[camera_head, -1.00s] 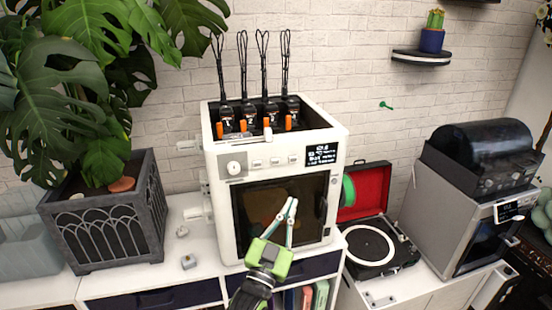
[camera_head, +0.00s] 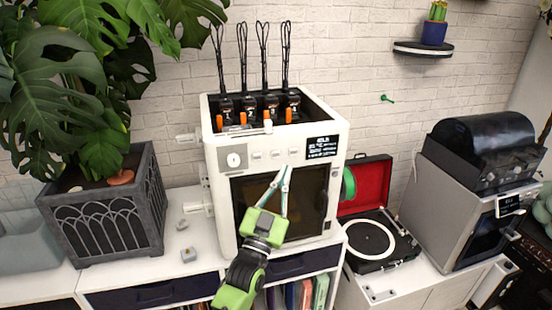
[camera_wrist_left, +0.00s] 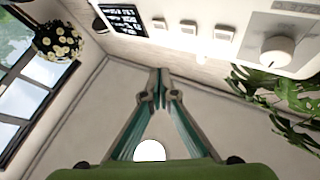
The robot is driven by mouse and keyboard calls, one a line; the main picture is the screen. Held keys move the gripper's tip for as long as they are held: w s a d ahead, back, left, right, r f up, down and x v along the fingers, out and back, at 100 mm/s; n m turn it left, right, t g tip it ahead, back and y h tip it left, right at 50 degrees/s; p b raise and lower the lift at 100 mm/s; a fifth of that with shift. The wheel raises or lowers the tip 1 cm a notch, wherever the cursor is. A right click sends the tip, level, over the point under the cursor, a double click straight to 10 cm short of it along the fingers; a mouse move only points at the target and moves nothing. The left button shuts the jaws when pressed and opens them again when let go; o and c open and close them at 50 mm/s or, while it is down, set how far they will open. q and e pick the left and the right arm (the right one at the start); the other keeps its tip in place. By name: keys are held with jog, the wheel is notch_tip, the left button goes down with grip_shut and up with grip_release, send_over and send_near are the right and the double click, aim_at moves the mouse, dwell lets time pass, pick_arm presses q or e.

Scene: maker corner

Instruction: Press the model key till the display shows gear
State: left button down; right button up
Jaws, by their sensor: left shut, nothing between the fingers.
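The white 3D printer (camera_head: 215,190) stands on the cabinet. Its front panel has a knob (camera_head: 234,160), a row of three small keys (camera_head: 275,154) and a dark display (camera_head: 321,147) with white text too small to read. I cannot tell which key is the model key. My left gripper (camera_head: 287,167) is shut and empty, its tips just below the key row in the head view. In the left wrist view, the shut fingertips (camera_wrist_left: 158,75) appear apart from the keys (camera_wrist_left: 188,28), with the display (camera_wrist_left: 124,20) and knob (camera_wrist_left: 277,52) also visible. My right gripper is out of view.
A potted plant (camera_head: 110,215) stands left of the printer. A record player (camera_head: 368,240) with a red lid and a grey machine (camera_head: 435,210) stand to the right. Small parts (camera_head: 188,254) lie on the white top.

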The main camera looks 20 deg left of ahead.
aim_at(276, 155)
pick_arm(q)
jog(key=shift+w+a+b, duration=0.4)
jog(key=shift+w+a, duration=0.15)
jog(key=shift+w, duration=0.25)
jog(key=shift+w+a+b, duration=0.35)
jog(key=shift+w+a, duration=0.2)
jog(key=shift+w, duration=0.25)
jog(key=shift+w+a+b, duration=0.4)
jog(key=shift+w+a, duration=0.15)
jog(key=shift+w, duration=0.25)
jog(key=shift+w, duration=0.15)
jog(key=shift+w+a, duration=0.2)
jog(key=shift+w, duration=0.05)
jog(key=shift+w+a+b, duration=0.2)
jog(key=shift+w+b, duration=0.05)
jog(key=shift+b, duration=0.15)
jog(key=shift+s, duration=0.1)
dwell(0.4)
jog(key=shift+s+d+p, duration=0.4)
jog(key=shift+s+p, duration=0.05)
jog(key=shift+s, duration=0.15)
